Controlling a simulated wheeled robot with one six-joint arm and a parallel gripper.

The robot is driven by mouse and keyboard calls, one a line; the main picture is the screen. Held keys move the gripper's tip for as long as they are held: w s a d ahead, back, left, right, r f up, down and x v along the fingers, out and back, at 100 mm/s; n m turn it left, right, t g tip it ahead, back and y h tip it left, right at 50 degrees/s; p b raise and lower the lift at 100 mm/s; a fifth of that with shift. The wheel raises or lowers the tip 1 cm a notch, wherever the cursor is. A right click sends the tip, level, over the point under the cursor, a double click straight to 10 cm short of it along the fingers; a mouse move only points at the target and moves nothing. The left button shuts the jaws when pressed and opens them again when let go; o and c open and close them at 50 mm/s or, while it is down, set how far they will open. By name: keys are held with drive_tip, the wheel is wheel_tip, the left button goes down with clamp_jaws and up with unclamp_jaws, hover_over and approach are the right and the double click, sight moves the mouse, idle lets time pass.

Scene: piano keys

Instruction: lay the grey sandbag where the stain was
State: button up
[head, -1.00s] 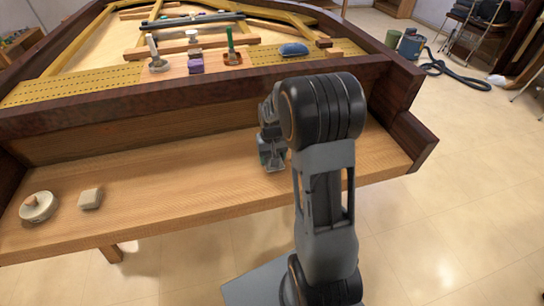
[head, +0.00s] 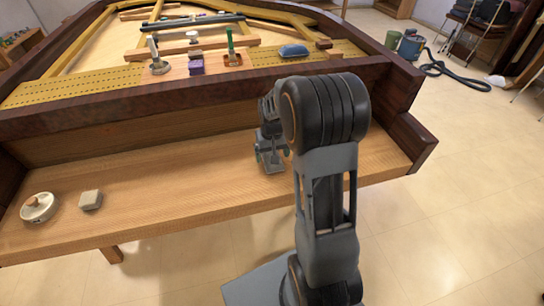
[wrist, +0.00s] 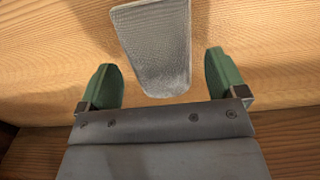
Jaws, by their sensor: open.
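The grey sandbag (wrist: 158,45) shows in the wrist view as a flat, woven grey piece on the wood, its near end reaching toward the gap between my fingers. My gripper (wrist: 162,78) is open, with one green fingertip on each side of the bag's near end and visible space between them and the bag. In the head view my gripper (head: 271,158) is low over the right part of the wooden shelf, partly behind my arm. I cannot make out the sandbag clearly there. No stain is visible in either view.
The wooden keybed shelf (head: 165,190) is mostly bare. A round pale object (head: 38,208) and a small beige block (head: 90,200) lie at its left. A raised dark rail (head: 190,102) runs behind. A blue item (head: 293,51) and small tools sit beyond it.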

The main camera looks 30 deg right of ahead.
wheel_tip(320, 180, up, 10)
drive_tip(key=shift+f+p, duration=0.15)
drive_tip(key=shift+p, duration=0.65)
drive_tip(key=s+a+r+n+t, duration=0.1)
drive_tip(key=s+a, duration=0.3)
drive_tip(key=s, duration=0.4)
drive_tip(key=s+a+r+n+t, duration=0.1)
drive_tip(key=s+a+t, duration=0.1)
drive_tip(key=s+a, duration=0.3)
drive_tip(key=shift+s+r, duration=0.4)
drive_tip(key=shift+s, duration=1)
drive_tip(key=shift+a, duration=0.1)
